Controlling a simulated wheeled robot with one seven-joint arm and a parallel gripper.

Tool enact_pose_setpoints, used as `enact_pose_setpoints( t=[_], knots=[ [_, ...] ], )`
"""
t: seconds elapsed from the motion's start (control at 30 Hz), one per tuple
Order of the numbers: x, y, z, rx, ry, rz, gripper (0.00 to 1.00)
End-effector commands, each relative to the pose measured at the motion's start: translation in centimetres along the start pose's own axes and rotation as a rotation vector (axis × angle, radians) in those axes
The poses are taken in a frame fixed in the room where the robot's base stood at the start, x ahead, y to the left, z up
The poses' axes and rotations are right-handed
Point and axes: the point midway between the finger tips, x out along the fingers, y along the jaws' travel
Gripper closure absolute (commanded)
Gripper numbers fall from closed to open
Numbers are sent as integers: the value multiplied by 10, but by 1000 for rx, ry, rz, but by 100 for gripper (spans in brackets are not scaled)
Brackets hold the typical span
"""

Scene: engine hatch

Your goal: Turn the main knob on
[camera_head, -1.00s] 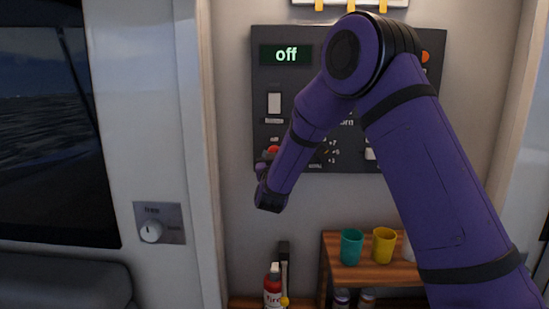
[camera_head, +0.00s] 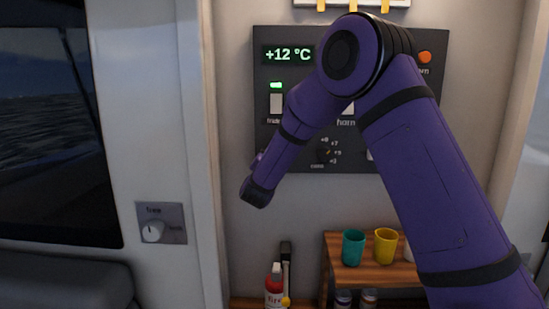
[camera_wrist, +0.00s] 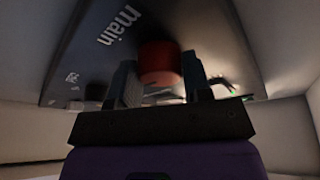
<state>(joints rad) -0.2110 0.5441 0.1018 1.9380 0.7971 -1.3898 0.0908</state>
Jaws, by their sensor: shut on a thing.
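The red main knob (camera_wrist: 160,60) sits between the two fingers of my gripper (camera_wrist: 160,66) in the wrist view, with the word "main" on the panel beside it. My gripper is shut on the knob. In the head view my purple wrist covers the knob at the lower left of the dark control panel (camera_head: 390,80). The panel's display (camera_head: 289,55) reads "+12 °C". A green lamp (camera_head: 276,85) is lit above the white switch (camera_head: 276,103) on the left of the panel.
A small dial (camera_head: 323,152) and an orange button (camera_head: 425,57) are on the panel. A separate knob plate (camera_head: 174,211) is on the left wall.

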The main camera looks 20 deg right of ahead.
Motion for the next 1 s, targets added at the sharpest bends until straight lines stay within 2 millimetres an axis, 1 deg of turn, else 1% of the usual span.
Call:
enact_pose_setpoints(
  t=[0.53, 0.57, 0.6, 0.63, 0.67, 0.9, 1.0],
  knots=[
    [0, 1, 0, 20, -2, 9, 79],
    [0, 1, 0, 20, -2, 9, 48],
    [0, 1, 0, 20, -2, 9, 39],
    [0, 1, 0, 20, -2, 9, 32],
    [0, 0, 0, 20, -2, 9, 30],
    [0, 0, 0, 20, -2, 8, 30],
    [-4, 0, 0, 20, -3, 7, 30]
  ],
)
